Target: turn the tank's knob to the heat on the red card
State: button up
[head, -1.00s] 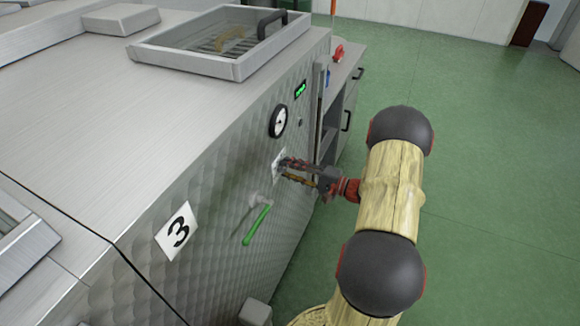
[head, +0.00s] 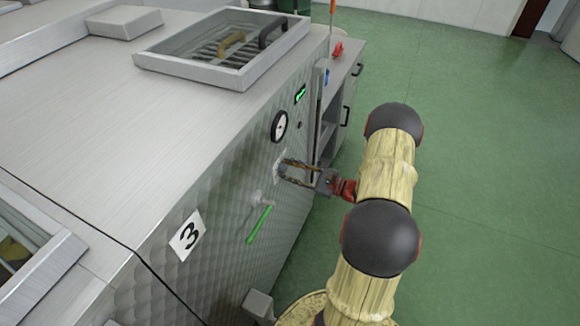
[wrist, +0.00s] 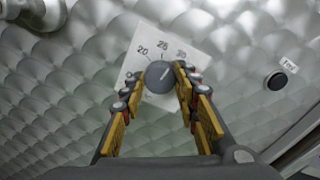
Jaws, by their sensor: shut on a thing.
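The knob (wrist: 159,71) is round and dark grey, on a white scale plate (wrist: 140,38) reading 20, 25 and 30 in the wrist view. A short light line shows on the knob's face, slanting up to the right. My gripper (head: 281,170) reaches the tank's front from the right, its fingers shut on the knob from both sides. The fingers partly cover the plate near 30. I cannot make out a red card.
A green-handled lever (head: 259,224) is below left. A dark button (wrist: 276,81) is right of the plate. A bench (head: 343,66) with a small red object (head: 338,49) stands behind; green floor is open to the right.

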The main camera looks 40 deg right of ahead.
jog(key=m+p, duration=0.4)
jog(key=m, duration=0.2)
jog(key=shift+m, duration=0.3)
jog(key=shift+f+m+p, duration=0.1)
jog(key=shift+m+p, duration=0.95)
jog(key=shift+m, duration=0.95)
jog(key=o, duration=1.1)
jog(key=shift+o, duration=0.2)
jog(key=shift+d, duration=0.1)
jog(key=v, duration=1.2)
